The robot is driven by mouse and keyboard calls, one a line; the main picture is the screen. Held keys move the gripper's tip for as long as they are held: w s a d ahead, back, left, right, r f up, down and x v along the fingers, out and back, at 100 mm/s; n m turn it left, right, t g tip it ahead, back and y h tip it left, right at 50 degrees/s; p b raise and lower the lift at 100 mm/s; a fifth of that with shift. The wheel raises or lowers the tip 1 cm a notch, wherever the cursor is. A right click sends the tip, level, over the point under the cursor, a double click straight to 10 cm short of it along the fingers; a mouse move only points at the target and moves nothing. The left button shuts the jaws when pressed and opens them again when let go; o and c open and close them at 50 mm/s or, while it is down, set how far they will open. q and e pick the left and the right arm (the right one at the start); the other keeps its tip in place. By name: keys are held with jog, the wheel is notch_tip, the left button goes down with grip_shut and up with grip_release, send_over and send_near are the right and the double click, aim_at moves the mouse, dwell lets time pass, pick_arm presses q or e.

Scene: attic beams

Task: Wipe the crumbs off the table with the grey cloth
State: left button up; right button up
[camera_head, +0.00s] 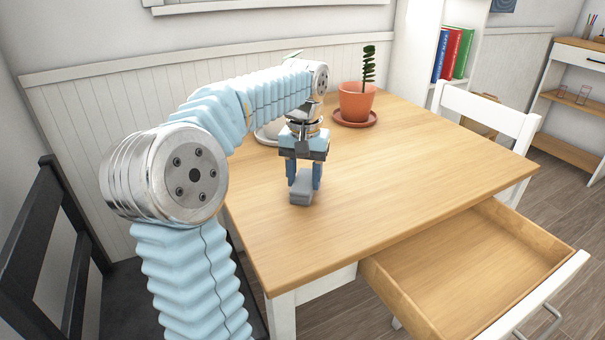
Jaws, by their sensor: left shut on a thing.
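My left gripper (303,176) is over the left part of the wooden table (400,190), pointing down. It is shut on the grey cloth (301,191), which looks like a small folded block at the tabletop. I cannot tell whether the cloth is touching the wood. No crumbs can be made out on the visible tabletop; the area behind my left arm and gripper is hidden. My right gripper is not in view.
A potted plant (355,103) on a saucer stands at the back of the table. A white dish (268,134) is partly hidden behind my arm. An open, empty drawer (470,270) juts out in front. Chairs stand left (50,235) and right (484,113). The table's middle and right are clear.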

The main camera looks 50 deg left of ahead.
pick_arm(q)
jog(key=w, duration=0.1)
jog(key=p, duration=0.1)
jog(key=w, duration=0.1)
jog(key=shift+w+d+r+p, duration=0.25)
jog(key=shift+w+d+p, duration=0.05)
jog(key=shift+d, duration=0.1)
jog(key=shift+w+d+f, duration=0.15)
jog(key=shift+w+d, duration=0.05)
jog(key=shift+w, duration=0.45)
jog(key=shift+w+d+f+p, duration=0.1)
jog(key=shift+w+d+p, duration=0.05)
jog(key=shift+w, duration=0.3)
jog(key=shift+w+d+p, duration=0.1)
jog(key=shift+w+p, duration=0.05)
jog(key=shift+w, duration=0.25)
jog(key=shift+w+d+f, duration=0.1)
jog(key=shift+w+d, duration=0.15)
jog(key=shift+w, duration=0.6)
jog(key=shift+w+d+r, duration=0.1)
jog(key=shift+w+d, duration=0.15)
jog(key=shift+w, duration=0.6)
jog(key=shift+w+d+f, duration=0.1)
jog(key=shift+w+d, duration=0.15)
jog(key=shift+w, duration=0.6)
notch_tip(320, 180, up, 6)
